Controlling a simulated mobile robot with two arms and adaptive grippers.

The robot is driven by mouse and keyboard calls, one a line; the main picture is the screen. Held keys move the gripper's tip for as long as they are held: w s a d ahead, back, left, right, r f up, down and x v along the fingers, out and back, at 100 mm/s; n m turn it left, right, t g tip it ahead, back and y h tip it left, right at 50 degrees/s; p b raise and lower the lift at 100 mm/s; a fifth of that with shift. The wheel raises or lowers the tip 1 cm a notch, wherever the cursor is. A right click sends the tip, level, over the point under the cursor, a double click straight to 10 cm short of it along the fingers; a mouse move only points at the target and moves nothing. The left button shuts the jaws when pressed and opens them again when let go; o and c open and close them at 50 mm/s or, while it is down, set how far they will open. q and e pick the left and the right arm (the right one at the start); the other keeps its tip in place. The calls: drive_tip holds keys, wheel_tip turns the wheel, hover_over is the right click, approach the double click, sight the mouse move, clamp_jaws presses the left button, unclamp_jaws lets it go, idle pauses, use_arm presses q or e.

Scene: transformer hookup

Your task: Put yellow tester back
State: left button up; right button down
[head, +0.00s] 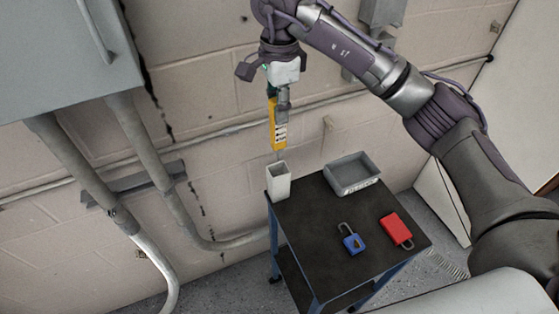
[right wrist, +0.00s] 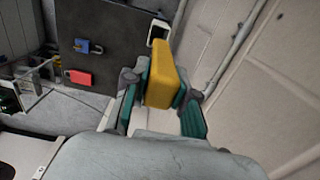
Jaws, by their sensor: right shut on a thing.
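The yellow tester (head: 278,124) hangs upright from my right gripper (head: 279,95), its thin tip pointing down just above the white holder (head: 278,182). In the right wrist view the yellow tester (right wrist: 164,75) is between the two fingers of my right gripper (right wrist: 160,92), which are shut on it. The open-topped white holder stands at the back left corner of the black table; it shows in part behind the tester in the right wrist view (right wrist: 157,31). Whether the tip is inside the holder's mouth I cannot tell. My left gripper is not in view.
The black cart top (head: 305,222) bears a grey bin (head: 352,173) at the back right, a blue padlock (head: 352,241) and a red padlock (head: 397,230) toward the front. Conduits (head: 150,150) and a grey cabinet (head: 70,50) are on the wall at left.

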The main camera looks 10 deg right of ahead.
sight(279, 151)
wheel_tip(279, 151, down, 10)
drive_tip(key=shift+r+p, duration=0.1)
drive_tip(key=shift+p, duration=0.75)
wheel_tip(279, 151, down, 3)
drive_tip(key=shift+f+p, duration=0.1)
drive_tip(key=shift+p, duration=0.55)
drive_tip(key=shift+f, duration=0.45)
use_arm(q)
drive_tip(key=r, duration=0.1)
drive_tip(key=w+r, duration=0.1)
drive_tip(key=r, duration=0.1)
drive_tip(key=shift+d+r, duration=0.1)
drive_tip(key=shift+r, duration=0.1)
use_arm(e)
drive_tip(key=shift+f, duration=0.1)
drive_tip(key=c, duration=0.9)
unclamp_jaws()
drive_tip(key=shift+c, duration=0.2)
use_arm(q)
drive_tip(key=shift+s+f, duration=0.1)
